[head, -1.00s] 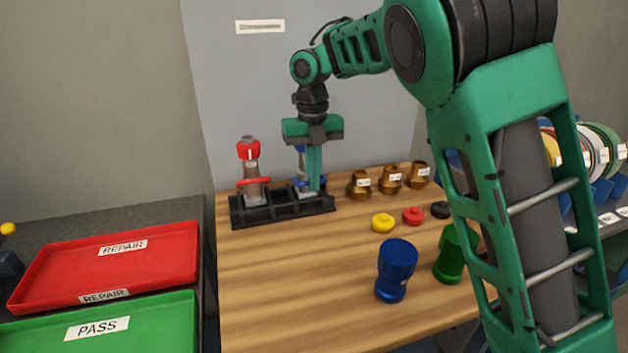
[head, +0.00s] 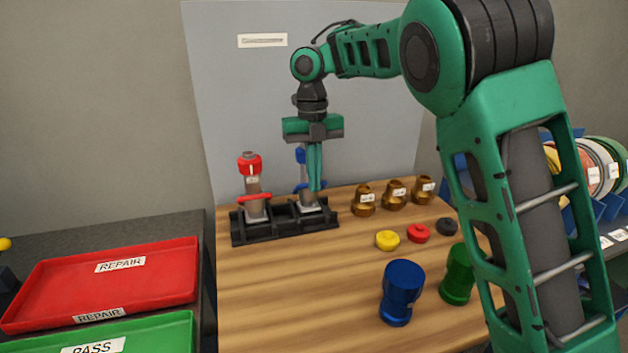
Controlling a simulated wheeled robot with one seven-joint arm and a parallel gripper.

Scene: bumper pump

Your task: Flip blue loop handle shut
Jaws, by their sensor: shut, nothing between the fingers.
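A grey pump with blue parts stands in the right part of the black rack (head: 285,224) in the head view. Its blue loop handle (head: 300,188) shows only as a small blue piece at the left of my fingers. A blue top part (head: 300,155) shows above it. My gripper (head: 315,188) points straight down in front of this pump, fingers shut and empty. The fingers hide most of the pump and handle, so I cannot tell the handle's angle or whether they touch it.
A pump with a red top and red handle (head: 254,197) stands in the rack's left part. Brass fittings (head: 395,194), coloured rings (head: 387,240), a blue cup (head: 401,292) and a green cup (head: 457,276) stand to the right. Red (head: 110,290) and green trays (head: 160,335) lie left.

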